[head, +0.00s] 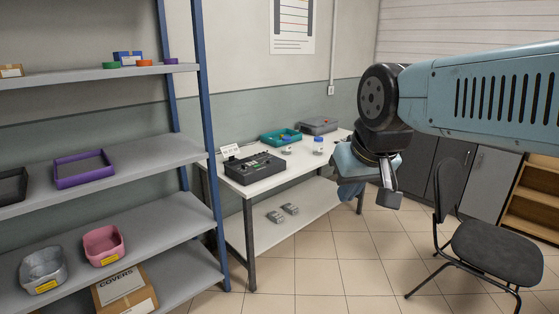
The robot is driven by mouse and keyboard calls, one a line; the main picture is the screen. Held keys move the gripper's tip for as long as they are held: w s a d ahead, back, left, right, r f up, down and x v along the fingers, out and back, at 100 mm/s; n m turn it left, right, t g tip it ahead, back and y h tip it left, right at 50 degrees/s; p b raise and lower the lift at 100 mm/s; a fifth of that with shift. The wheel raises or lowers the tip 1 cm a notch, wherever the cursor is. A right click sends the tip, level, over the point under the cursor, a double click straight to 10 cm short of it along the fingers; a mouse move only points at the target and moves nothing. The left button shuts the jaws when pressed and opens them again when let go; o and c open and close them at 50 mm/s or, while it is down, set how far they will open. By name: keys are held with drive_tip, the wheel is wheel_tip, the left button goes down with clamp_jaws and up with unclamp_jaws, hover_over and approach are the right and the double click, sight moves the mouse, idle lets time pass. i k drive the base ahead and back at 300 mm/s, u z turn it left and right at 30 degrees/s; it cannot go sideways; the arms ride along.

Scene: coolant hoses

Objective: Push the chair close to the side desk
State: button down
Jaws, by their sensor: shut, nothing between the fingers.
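A dark grey chair (497,250) with thin black legs stands on the tiled floor at the right of the head view. Its backrest (449,188) is on its left side. A white-topped desk (288,165) with a lower shelf stands by the wall near the middle; I cannot tell whether it is the side desk. Open floor lies between this desk and the chair. My gripper (389,198) hangs in the air between them, left of the backrest, shut and empty. It touches neither the chair nor the desk, as far as I can see.
A shelf rack (130,160) with bins and boxes fills the left. A black device (254,168) and a teal tray (281,138) sit on the desk. Grey cabinets (487,184) and a wooden bookcase (531,205) stand behind the chair. Tiled floor (340,270) is clear in front.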

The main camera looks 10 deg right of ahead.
sight(508, 256)
drive_tip(key=z, duration=0.4)
drive_tip(key=i, duration=0.85)
drive_tip(key=z, duration=0.85)
drive_tip(key=i, duration=0.55)
drive_tip(key=z, duration=0.3)
drive_tip(key=k, duration=0.8)
drive_tip(key=z, duration=0.25)
drive_tip(key=i, duration=0.75)
drive_tip(key=u, duration=0.15)
